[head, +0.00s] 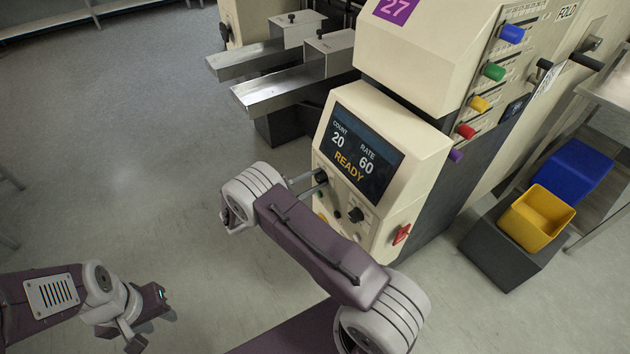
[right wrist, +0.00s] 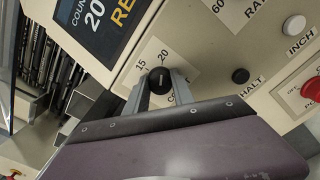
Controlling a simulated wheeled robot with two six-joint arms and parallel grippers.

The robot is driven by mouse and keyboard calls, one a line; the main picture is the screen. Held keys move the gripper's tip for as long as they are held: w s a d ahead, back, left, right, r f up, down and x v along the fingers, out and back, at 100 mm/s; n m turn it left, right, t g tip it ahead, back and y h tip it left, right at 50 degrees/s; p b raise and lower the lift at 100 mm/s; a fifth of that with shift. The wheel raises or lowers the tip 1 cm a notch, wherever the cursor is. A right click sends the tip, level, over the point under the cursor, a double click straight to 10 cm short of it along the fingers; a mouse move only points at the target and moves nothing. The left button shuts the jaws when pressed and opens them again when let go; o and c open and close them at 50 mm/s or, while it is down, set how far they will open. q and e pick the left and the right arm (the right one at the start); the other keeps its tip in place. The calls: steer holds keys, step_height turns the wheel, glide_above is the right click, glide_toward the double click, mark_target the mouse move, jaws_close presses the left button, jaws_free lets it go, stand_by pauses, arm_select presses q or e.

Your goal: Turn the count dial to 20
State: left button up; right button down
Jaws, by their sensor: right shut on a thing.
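The black count dial (head: 321,176) sits below the screen on the cream control box. In the right wrist view the dial (right wrist: 160,80) stands between two grey fingers, with the numbers 15 and 20 printed above it. My right gripper (right wrist: 161,92) is shut on the dial. In the head view its fingers (head: 308,184) reach the panel, partly hidden by my arm. The screen (head: 355,150) reads COUNT 20, RATE 60 and READY. The dial's pointer mark is too small to read surely. My left gripper (head: 150,322) is low at left, away from the machine; its jaw opening is unclear.
A second black dial (head: 356,214) sits right of the count dial. A red switch (head: 401,234) is on the box's side. The right wrist view shows a black HALT button (right wrist: 240,76) and a white INCH button (right wrist: 294,25). Open floor (head: 120,150) lies left.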

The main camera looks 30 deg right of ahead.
stand_by(0.4)
steer(key=c, duration=1.1)
jaws_free()
steer(key=shift+a, duration=0.1)
steer(key=a, duration=0.9)
steer(key=shift+s, duration=0.35)
